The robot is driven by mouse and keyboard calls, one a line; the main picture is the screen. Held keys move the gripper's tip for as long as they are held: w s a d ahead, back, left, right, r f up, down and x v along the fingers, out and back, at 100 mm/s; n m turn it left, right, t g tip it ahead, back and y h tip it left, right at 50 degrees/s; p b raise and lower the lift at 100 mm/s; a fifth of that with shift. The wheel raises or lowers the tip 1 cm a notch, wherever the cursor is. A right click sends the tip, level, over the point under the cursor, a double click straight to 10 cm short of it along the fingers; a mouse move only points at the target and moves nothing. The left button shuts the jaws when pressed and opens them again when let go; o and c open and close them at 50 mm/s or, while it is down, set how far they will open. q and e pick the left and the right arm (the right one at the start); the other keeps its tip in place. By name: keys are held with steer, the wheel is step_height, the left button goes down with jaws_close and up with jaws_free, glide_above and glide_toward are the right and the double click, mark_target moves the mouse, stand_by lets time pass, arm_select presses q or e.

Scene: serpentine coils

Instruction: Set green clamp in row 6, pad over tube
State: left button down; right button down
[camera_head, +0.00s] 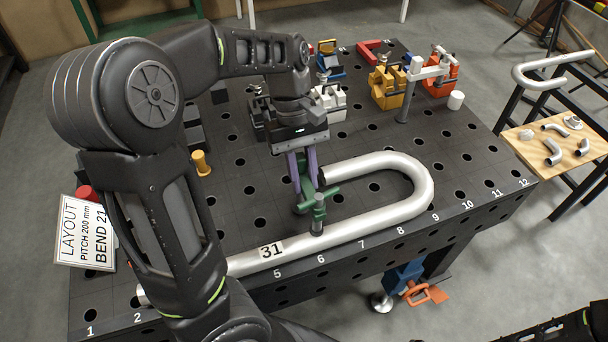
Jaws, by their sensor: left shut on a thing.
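The green clamp (306,193) stands on the dark perforated table behind the front leg of the silver U-shaped tube (372,222). Its spindle and grey pad (317,226) are over that leg, roughly in line with the number 6 on the table's front edge. Whether the pad touches the tube, and whether the clamp's foot is seated in a hole, I cannot tell. My left gripper (302,172), with purple fingers, is shut on the upper part of the clamp from behind. My right gripper is out of view.
Orange, yellow, white and blue clamps or fixtures (388,88) stand at the table's back. A yellow peg (200,163) is at left, near the layout sign (84,236). A wooden side table (560,145) with pipe pieces is at right. The table's right part is mostly clear.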

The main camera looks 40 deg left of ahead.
mark_target(300, 157)
arm_select(q)
steer(key=shift+f, duration=0.45)
steer(key=c, duration=1.2)
jaws_free()
steer(key=shift+o, duration=0.2)
steer(key=shift+w+a+r, duration=0.1)
steer(key=shift+a+r, duration=0.05)
steer(key=shift+r, duration=0.2)
steer(key=p+v, duration=0.4)
steer(key=v, duration=0.2)
steer(key=shift+r+p, duration=0.15)
steer(key=shift+p, duration=0.2)
steer(key=shift+w+a+r+p, duration=0.1)
steer(key=shift+a+r+p, duration=0.1)
steer(key=shift+r+p, duration=0.25)
steer(key=shift+f, duration=0.15)
